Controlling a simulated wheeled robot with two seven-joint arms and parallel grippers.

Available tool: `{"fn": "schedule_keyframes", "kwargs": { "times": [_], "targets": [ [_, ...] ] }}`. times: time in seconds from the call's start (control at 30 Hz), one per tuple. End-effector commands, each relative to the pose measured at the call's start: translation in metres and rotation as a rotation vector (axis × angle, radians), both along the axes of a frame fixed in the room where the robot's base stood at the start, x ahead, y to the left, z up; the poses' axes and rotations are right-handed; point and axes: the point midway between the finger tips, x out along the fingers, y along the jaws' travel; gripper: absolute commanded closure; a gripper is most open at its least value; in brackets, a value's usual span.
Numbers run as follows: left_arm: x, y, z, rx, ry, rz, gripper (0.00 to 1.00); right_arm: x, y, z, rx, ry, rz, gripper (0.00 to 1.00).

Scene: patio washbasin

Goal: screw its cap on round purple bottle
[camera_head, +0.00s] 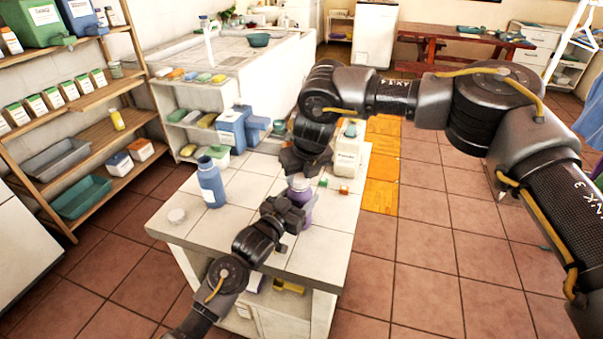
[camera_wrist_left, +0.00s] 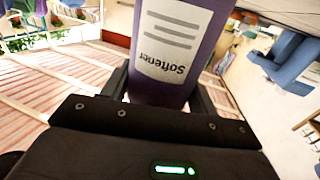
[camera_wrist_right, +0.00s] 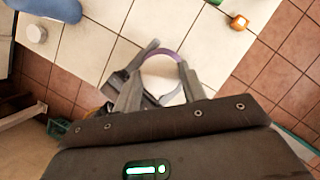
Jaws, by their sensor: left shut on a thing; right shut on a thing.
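The round purple bottle (camera_head: 306,214) stands upright near the right side of the tiled counter. My left gripper (camera_head: 290,213) is shut around its body; the left wrist view shows its "Softener" label (camera_wrist_left: 172,45) between the fingers. My right gripper (camera_head: 300,172) points down from above and is shut on the pale round cap (camera_wrist_right: 160,76), directly over the bottle's top. The cap also shows in the head view (camera_head: 299,184), in line with the bottle. A purple rim shows beside it in the right wrist view. Whether the threads are engaged is hidden.
A blue bottle (camera_head: 211,184) and a loose white round lid (camera_head: 177,216) are on the left of the counter (camera_head: 262,185). A white labelled container (camera_head: 347,150), an orange-and-white block (camera_head: 344,189) and a small green block (camera_head: 323,182) are at the right. Blue boxes (camera_head: 232,130) stand behind.

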Motion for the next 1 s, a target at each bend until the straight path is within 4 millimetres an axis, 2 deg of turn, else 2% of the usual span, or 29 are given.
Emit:
{"fn": "schedule_keyframes", "kwargs": {
  "times": [0.23, 0.3, 0.4, 0.53, 0.8, 0.83, 0.97, 1.0],
  "targets": [
    [0.0001, 0.0003, -0.0007, 0.002, 0.001, 0.001, 1.00, -0.0005, 0.0087, 0.0002, -0.005, -0.005, -0.699, 0.79],
    [0.0001, 0.0003, -0.0008, 0.002, 0.001, 0.000, 1.00, -0.0005, 0.0084, -0.0010, -0.009, -0.005, -0.857, 0.79],
    [0.0001, 0.0004, -0.0008, 0.002, 0.001, 0.001, 1.00, -0.0002, 0.0080, -0.0013, -0.008, -0.004, -0.998, 0.79],
    [0.0002, 0.0003, -0.0007, 0.002, 0.001, 0.001, 1.00, 0.0003, 0.0081, 0.0002, 0.000, -0.005, -1.071, 0.79],
    [0.0002, 0.0001, -0.0008, 0.001, 0.002, 0.001, 1.00, 0.0000, 0.0084, 0.0002, 0.002, -0.002, -1.074, 0.79],
    [0.0002, 0.0001, -0.0008, 0.002, 0.003, 0.000, 1.00, 0.0000, 0.0085, 0.0002, 0.002, -0.002, -1.074, 0.55],
    [0.0001, 0.0001, -0.0008, 0.001, 0.002, 0.000, 1.00, 0.0002, 0.0082, 0.0002, 0.002, -0.002, -1.073, 0.38],
    [0.0001, 0.0001, -0.0008, 0.001, 0.002, 0.000, 1.00, 0.0003, 0.0081, 0.0001, 0.002, -0.003, -1.073, 0.37]
  ]
}}
